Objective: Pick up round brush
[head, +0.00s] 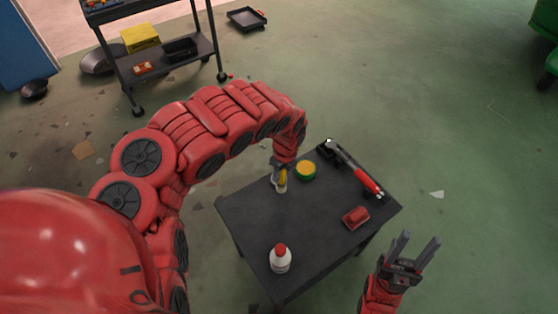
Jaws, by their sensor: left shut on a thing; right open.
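My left gripper (281,170) points down over the far left part of a dark table (292,220). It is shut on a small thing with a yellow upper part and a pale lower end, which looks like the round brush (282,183). The gripper partly hides it, and I cannot tell whether its lower end touches the table. My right gripper (417,250) is open and empty, beyond the table's right front edge.
The table's middle is clear. A shelf cart (168,55) stands at the back left.

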